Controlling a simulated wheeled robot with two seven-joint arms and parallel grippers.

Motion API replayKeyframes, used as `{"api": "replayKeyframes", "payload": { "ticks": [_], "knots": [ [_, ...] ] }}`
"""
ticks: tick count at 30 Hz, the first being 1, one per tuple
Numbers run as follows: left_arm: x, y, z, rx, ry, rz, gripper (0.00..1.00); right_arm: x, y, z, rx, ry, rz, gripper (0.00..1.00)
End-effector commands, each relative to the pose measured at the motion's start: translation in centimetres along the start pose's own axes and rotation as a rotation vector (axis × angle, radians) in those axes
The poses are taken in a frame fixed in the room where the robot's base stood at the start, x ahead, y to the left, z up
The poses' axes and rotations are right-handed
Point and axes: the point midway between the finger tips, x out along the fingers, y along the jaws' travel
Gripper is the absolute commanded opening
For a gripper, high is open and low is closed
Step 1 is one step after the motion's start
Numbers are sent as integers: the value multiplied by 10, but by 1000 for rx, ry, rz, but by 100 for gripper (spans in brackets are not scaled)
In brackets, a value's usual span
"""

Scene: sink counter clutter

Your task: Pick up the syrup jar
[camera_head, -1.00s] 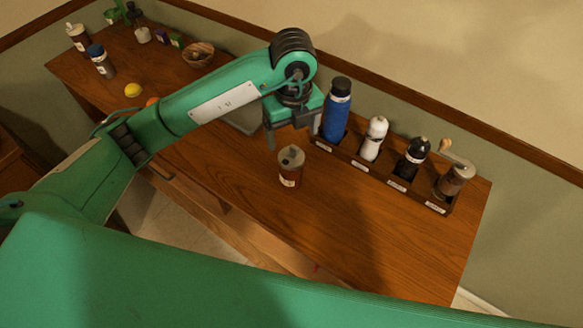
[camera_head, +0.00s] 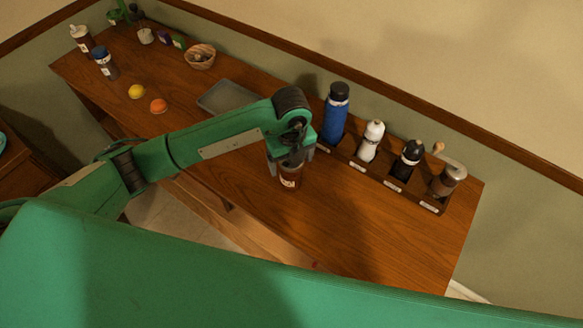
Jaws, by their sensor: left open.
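A brown jar with a pale label (camera_head: 289,181), which looks like the syrup jar, stands upright on the wooden counter. My left gripper (camera_head: 286,164) is over it from above, with its open fingers down at the jar's upper part. The gripper hides the jar's lid, and I cannot tell whether the fingers touch it. My right gripper is not in view.
A grey tray (camera_head: 228,97), lemon (camera_head: 136,92), orange (camera_head: 158,105) and basket (camera_head: 200,57) lie left.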

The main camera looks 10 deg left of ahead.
Motion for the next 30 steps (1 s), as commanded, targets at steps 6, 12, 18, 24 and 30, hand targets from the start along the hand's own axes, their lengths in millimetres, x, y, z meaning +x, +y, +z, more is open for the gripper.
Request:
{"api": "replayKeyframes", "payload": {
  "ticks": [6, 12, 18, 24, 30],
  "knots": [
    [0, 0, 0, 0, 0, 0, 59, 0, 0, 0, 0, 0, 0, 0],
    [0, 0, 0, 0, 0, 0, 20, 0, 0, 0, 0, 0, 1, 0],
    [-1, 0, 0, 0, 0, -2, 6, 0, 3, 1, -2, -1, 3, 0],
    [-4, -1, 0, 0, 0, -2, 6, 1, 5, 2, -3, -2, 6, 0],
    [-21, -1, 1, 1, -2, -4, 6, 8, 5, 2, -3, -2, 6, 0]
  ]
}}
